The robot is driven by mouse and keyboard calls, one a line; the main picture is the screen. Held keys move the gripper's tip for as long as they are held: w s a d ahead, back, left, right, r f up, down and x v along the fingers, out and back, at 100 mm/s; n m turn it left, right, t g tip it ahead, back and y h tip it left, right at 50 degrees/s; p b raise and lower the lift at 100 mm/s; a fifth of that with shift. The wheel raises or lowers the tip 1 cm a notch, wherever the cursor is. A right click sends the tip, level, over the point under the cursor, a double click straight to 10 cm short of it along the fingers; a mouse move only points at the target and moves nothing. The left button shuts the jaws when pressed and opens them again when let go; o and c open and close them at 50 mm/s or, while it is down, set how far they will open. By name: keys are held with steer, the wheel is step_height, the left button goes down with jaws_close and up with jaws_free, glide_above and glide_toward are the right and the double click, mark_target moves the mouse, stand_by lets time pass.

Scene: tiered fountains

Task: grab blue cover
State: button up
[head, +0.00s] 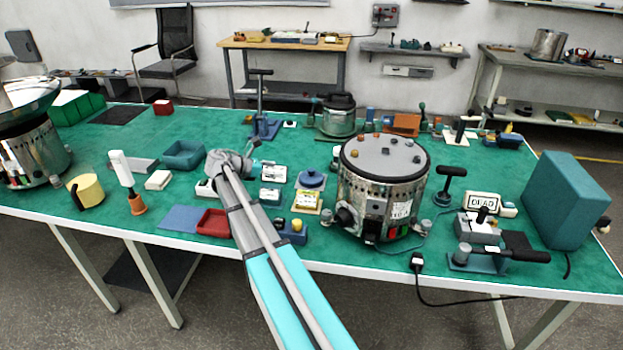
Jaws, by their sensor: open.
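A flat blue panel (180,218) lies near the front edge, beside a red tray. My arm reaches up from the bottom of the head view. My gripper (248,156) is at its far end, left of and beyond the round cover and apart from it. The gripper is open; its fingers are small and partly hidden by the wrist.
The large metal drum (383,190) stands close right of the cover. White boxes (272,173) lie between my arm and the cover. A blue tray (184,155) and red tray (214,223) are on the left. A big teal box (565,200) stands at right.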

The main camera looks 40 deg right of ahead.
mark_target(311, 176)
steer(key=shift+d, duration=0.2)
steer(key=shift+b+x, duration=1.6)
steer(key=shift+x, duration=2.55)
steer(key=shift+s, duration=0.1)
steer(key=shift+b+x, duration=1.05)
steer(key=shift+x, duration=1.7)
jaws_close()
